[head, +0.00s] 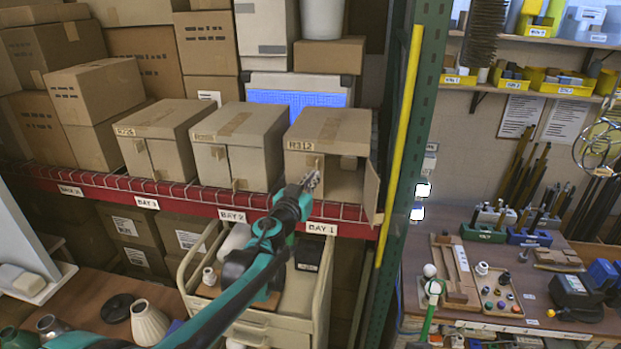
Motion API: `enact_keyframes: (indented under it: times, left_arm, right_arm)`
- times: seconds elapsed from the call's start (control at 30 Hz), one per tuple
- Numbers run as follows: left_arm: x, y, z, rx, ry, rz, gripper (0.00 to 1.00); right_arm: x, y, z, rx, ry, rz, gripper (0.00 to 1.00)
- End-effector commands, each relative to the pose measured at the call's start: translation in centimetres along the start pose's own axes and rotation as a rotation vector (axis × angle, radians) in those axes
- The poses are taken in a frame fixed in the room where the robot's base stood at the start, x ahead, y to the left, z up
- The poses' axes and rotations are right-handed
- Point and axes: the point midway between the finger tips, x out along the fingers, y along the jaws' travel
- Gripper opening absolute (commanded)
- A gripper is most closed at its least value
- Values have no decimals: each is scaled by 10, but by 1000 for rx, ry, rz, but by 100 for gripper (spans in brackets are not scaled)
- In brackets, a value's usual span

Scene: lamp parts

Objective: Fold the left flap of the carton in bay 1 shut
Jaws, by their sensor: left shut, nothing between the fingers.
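The carton in bay 1 (335,125) stands on the shelf above the "BAY 1" label, its front facing me. Its left flap (296,164) covers the left half of the front and looks shut or nearly shut; I cannot tell if it is flush. Its right flap (371,192) stands open, swung outward at the right side, so the right half shows the inside. My left gripper (313,179) is shut and empty, at the left flap's right part, which it partly hides. I cannot tell if it touches the flap. My right gripper is not in view.
Other cartons in bay 2 (240,138) and bay 3 (160,133) stand to the left. The red shelf edge (185,196) runs below them. A green rack post (414,140) with a yellow strip stands right of the open flap. A beige cart (275,330) is below.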

Motion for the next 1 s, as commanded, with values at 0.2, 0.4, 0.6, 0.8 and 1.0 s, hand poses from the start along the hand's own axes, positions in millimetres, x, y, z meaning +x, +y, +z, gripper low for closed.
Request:
enact_keyframes:
  times: [0.2, 0.4, 0.6, 0.8, 1.0]
  left_arm:
    - [-45, 8, 0, 0, 0, 0, 0]
    - [-81, 15, 0, 0, 0, -1, 0]
    - [-100, 15, 1, 0, 2, -11, 0]
    - [-149, -44, 27, -6, -3, -240, 0]
    - [-251, -110, 128, -40, -246, -543, 0]
  right_arm:
    - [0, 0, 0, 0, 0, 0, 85]
    - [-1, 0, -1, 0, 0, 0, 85]
    - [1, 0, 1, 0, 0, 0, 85]
    - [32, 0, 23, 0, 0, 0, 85]
    - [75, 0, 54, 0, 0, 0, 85]
